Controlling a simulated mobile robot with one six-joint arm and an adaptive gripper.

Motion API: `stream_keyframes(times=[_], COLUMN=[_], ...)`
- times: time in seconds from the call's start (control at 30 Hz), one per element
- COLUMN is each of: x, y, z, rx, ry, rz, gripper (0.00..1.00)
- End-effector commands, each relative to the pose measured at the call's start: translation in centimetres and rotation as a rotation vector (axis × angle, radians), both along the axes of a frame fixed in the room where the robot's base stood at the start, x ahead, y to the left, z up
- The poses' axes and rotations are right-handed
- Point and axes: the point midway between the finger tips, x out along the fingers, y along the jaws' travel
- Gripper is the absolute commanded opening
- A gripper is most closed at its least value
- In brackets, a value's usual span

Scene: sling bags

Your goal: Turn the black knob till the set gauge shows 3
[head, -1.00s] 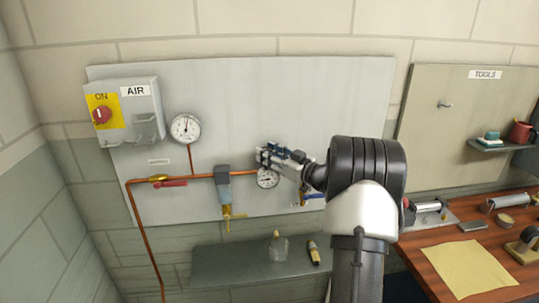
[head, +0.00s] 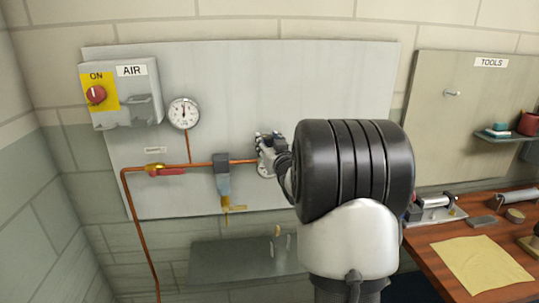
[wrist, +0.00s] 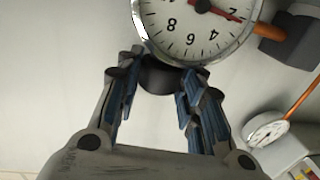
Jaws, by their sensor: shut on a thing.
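The set gauge, a round white dial (wrist: 190,22), is cut off by the top edge of the wrist view. Its red needle lies close to the 2, slightly on the side toward the 4. The black knob (wrist: 160,76) is just below the dial there, between my two blue-padded fingers. My gripper (wrist: 163,72) is shut on it; the fingers cover its sides.
A second gauge (head: 183,112) stands on the panel (head: 230,80) above the copper pipe. The AIR box (head: 130,93) with a red switch (head: 96,95) is at left. A red-handled valve (head: 168,171) and a blue-grey unit (head: 222,180) sit on the pipe. A grey shelf (head: 225,262) is below.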

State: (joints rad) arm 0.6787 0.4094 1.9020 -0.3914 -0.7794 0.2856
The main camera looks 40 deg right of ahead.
Motion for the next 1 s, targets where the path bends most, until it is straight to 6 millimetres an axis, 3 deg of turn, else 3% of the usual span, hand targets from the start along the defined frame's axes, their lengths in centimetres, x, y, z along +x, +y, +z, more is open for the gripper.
stream_keyframes(times=[0.5, 1.0], x=[0.42, 0.40], y=[0.58, 0.50], z=[0.00, 0.09], rx=[0.001, -0.001], ry=[0.002, 0.000], rz=[-0.296, -0.372], gripper=[0.11, 0.11])
